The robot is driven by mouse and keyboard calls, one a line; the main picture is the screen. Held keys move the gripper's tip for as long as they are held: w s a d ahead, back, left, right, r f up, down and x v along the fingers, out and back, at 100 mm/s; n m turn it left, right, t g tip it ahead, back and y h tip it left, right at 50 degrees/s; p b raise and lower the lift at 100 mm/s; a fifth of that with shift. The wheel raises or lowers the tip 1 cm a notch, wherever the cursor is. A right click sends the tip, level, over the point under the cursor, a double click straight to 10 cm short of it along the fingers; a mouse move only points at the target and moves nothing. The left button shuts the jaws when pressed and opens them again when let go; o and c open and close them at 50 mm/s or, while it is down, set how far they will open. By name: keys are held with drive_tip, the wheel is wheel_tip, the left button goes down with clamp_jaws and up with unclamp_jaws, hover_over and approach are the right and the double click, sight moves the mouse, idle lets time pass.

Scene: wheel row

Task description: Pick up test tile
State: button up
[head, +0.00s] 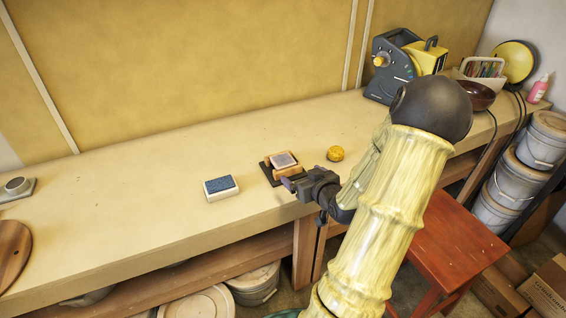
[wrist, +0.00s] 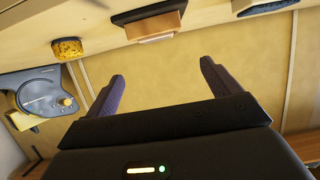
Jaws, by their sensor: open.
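A small pinkish-grey tile (head: 284,160), which I take for the test tile, rests in a wooden holder (head: 271,164) on a dark base near the bench's front edge. My gripper (head: 288,183) is beside the holder, on its front side in the head view. Its jaws are open and empty, with both dark fingers apart in the wrist view (wrist: 162,72). There the holder (wrist: 148,22) shows at the top, beyond the fingertips, and the tile cannot be made out clearly. Whether the gripper touches the holder cannot be told.
A blue-topped white block (head: 221,187) lies left of the holder. A yellow sponge (head: 335,154) sits to its right. A grey and yellow machine (head: 402,65) and a dark bowl (head: 478,95) stand at the right. A red stool (head: 450,245) stands before the bench (head: 130,200). The bench's left-middle is clear.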

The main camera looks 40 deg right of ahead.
approach(283, 159)
drive_tip(key=shift+w+a+f, duration=0.1)
drive_tip(key=shift+w+f, duration=0.05)
drive_tip(key=shift+w, duration=0.35)
drive_tip(key=shift+w+f, duration=0.15)
drive_tip(key=shift+w, duration=0.35)
drive_tip(key=shift+w, duration=0.1)
drive_tip(key=x, duration=0.5)
drive_tip(key=shift+d+f, duration=0.2)
drive_tip(key=shift+d, duration=0.05)
drive_tip(key=c, duration=1.1)
drive_tip(key=shift+r, duration=0.1)
wheel_tip(283, 159, up, 10)
drive_tip(key=shift+f+p, duration=0.1)
drive_tip(key=shift+p, duration=0.45)
